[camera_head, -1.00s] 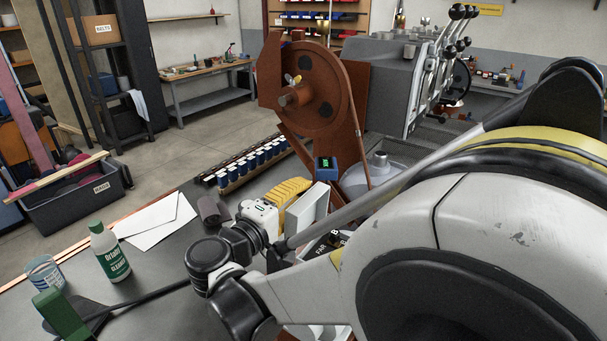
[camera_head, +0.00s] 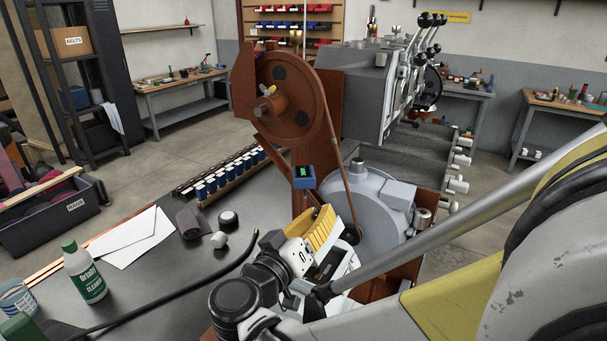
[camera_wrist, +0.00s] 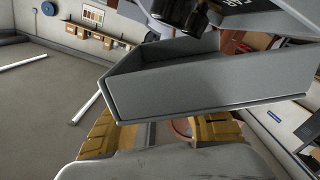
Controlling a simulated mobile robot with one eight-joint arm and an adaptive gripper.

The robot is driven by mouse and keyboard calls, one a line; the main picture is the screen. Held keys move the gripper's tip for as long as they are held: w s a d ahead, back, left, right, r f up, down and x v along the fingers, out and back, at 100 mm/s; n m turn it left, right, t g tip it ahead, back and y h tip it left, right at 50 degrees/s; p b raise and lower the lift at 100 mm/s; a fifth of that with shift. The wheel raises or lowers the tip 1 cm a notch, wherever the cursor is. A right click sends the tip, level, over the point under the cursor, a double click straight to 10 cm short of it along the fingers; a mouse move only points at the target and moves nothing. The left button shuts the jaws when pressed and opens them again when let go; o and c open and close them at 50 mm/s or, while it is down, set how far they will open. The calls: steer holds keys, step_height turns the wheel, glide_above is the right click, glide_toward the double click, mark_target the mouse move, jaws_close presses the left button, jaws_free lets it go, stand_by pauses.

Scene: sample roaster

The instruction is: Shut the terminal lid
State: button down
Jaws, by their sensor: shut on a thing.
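The terminal lid (camera_wrist: 205,85) is a shallow grey tray-like cover with raised edges, large in the wrist view. It is tilted and lies across the space in front of my yellow fingers. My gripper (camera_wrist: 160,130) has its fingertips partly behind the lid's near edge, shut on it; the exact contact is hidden. In the head view my gripper (camera_head: 322,230) is low in the centre, in front of the grey motor housing. A pale part with a dark label (camera_head: 326,264) shows beside it, largely covered by my wrist and arm.
A rust-coloured belt wheel frame (camera_head: 290,95) and a round grey housing (camera_head: 368,205) stand close behind my gripper. A black hose (camera_head: 170,293) crosses the bench.

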mark_target(337, 235)
steer(key=s+d+f+m+b, duration=0.1)
steer(key=m, duration=0.1)
steer(key=shift+d+f+m, duration=0.3)
steer(key=shift+d+f, duration=0.05)
steer(key=shift+d, duration=0.05)
steer(key=shift+s+d+f+m+b, duration=0.35)
steer(key=shift+d+f+m+b, duration=0.25)
steer(key=shift+m, duration=0.5)
steer(key=shift+s+d+f+b, duration=0.25)
steer(key=shift+f+b, duration=0.1)
steer(key=shift+f, duration=0.3)
steer(key=c, duration=1.2)
jaws_free()
step_height(337, 235, up, 10)
steer(key=shift+r, duration=0.1)
